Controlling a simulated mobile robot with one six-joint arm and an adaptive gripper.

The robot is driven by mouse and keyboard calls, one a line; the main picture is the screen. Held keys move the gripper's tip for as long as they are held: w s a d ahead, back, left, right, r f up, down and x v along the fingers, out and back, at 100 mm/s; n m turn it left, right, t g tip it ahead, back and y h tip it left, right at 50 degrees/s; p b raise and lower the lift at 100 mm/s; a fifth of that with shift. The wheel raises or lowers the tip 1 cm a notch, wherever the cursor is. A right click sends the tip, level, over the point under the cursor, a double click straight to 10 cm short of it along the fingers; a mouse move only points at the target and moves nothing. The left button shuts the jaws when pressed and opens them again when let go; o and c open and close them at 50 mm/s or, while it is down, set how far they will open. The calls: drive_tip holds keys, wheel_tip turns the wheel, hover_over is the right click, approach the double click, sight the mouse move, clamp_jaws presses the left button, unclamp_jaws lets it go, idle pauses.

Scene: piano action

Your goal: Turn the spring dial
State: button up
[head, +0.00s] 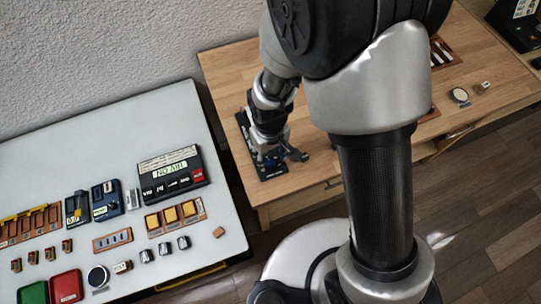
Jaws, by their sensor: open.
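My gripper (287,155) is at the left end of the wooden table, pointing down over a narrow black board (270,174). Its jaws are open. A small blue part shows between or just beside the jaws; I cannot tell whether they touch it. The gripper and wrist cover much of the board. No spring dial can be made out for certain; it may be on the board, hidden by my gripper.
The wooden table (225,70) holds a round pale-topped piece (460,95) at right. The grey table (120,120) at left carries a black device with a display (170,176), blue devices (106,199), red (66,286) and green trays, and several small blocks. A gap separates the tables.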

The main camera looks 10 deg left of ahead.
sight(270, 161)
drive_tip(key=shift+f, duration=1.45)
drive_tip(key=shift+c, duration=0.2)
clamp_jaws()
drive_tip(key=shift+m, duration=1.3)
drive_tip(key=shift+o, duration=0.2)
unclamp_jaws()
drive_tip(key=shift+r, duration=0.1)
wheel_tip(270, 161, up, 12)
